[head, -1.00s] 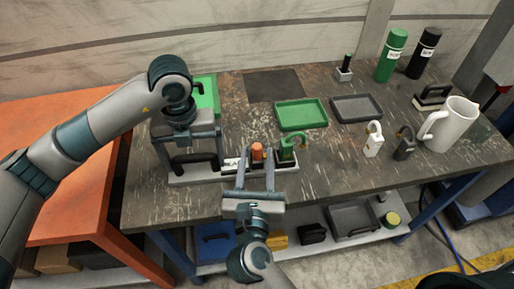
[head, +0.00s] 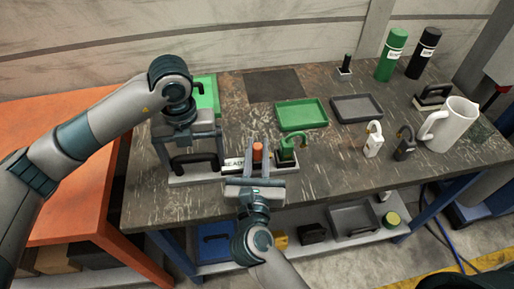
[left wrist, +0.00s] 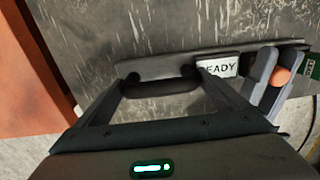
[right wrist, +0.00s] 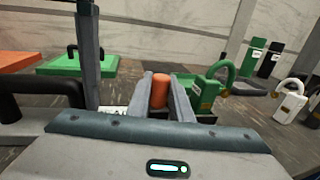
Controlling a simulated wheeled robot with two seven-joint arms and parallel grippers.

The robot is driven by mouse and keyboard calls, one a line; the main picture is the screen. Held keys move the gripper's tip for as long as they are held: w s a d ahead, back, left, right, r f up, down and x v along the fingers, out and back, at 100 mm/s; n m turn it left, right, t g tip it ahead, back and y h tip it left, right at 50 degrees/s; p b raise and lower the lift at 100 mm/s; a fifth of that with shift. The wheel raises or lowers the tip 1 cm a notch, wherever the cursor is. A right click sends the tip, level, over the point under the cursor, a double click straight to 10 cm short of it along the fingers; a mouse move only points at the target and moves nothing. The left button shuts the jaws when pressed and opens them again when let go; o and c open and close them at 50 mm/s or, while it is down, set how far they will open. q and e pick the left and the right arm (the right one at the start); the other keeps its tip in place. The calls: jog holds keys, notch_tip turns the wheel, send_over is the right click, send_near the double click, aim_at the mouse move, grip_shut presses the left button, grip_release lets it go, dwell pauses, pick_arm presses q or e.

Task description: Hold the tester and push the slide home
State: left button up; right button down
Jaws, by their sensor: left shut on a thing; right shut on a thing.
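The tester is a pale flat base (head: 205,180) on the near edge of the table, with a black bar handle (head: 195,165) and a white READY label (head: 234,164). My left gripper (left wrist: 162,84) is shut on the black handle. An orange knob (right wrist: 160,91) stands upright right of the label; it also shows in the left wrist view (left wrist: 281,76). My right gripper (head: 258,156) is shut on the orange knob, a finger on each side. A slide is not clearly told apart from the knob; the fingers hide the knob's lower part.
A green padlock (head: 287,154) stands close right of the knob. White (head: 373,142) and dark (head: 404,146) padlocks, green (head: 302,114) and grey (head: 356,108) trays, and a white jug (head: 452,124) lie further right and back. The table is bare between trays and tester.

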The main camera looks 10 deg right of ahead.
jog(key=shift+d, duration=1.4)
jog(key=c, duration=1.6)
grip_release()
jog(key=shift+o, duration=0.2)
jog(key=shift+s+a+f, duration=0.1)
jog(key=shift+a, duration=0.1)
